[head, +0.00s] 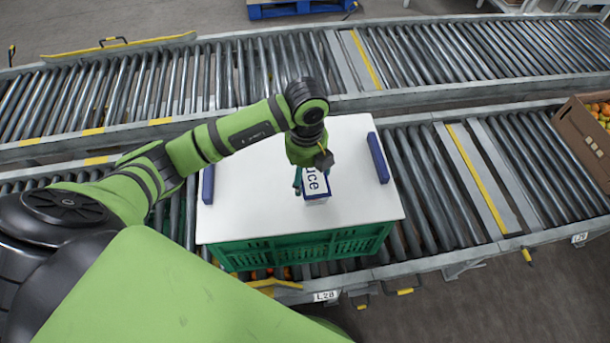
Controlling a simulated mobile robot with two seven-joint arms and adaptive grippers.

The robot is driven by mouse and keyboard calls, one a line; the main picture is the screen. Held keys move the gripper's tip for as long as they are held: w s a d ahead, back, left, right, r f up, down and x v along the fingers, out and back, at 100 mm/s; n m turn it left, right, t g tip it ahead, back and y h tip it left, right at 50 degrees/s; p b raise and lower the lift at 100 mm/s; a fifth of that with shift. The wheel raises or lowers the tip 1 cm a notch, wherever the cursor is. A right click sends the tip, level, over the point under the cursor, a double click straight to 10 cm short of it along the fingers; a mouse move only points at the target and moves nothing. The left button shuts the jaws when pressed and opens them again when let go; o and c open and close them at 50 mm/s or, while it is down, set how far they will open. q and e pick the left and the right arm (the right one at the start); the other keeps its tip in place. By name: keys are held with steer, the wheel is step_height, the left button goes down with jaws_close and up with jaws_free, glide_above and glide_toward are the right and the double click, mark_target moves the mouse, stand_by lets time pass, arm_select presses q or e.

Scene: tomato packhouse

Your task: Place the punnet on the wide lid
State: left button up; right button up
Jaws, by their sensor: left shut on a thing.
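My left gripper (313,180) is shut on the punnet (317,197), a small white and blue box with the printed letters "uce". The gripper and wrist hide part of it. The punnet is over the middle right part of the wide lid (260,215), a flat white board. I cannot tell whether the punnet touches the lid. The lid covers a green crate (300,250) and carries a blue strip near its left edge (208,184) and another near its right edge (378,157). My right gripper is not in view.
The crate stands on the near roller conveyor (440,190). A second roller conveyor (200,75) runs behind it. A cardboard box (583,135) with orange and green produce stands at the right. A blue pallet (300,8) lies at the back. The lid around the punnet is clear.

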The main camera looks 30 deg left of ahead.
mark_target(305, 180)
arm_select(q)
steer(key=shift+w+a+f, duration=0.15)
steer(key=shift+f, duration=0.35)
step_height(305, 180, down, 2)
steer(key=shift+f+p, duration=0.25)
steer(key=shift+p, duration=0.45)
steer(key=shift+f, duration=0.55)
steer(key=o, duration=1.1)
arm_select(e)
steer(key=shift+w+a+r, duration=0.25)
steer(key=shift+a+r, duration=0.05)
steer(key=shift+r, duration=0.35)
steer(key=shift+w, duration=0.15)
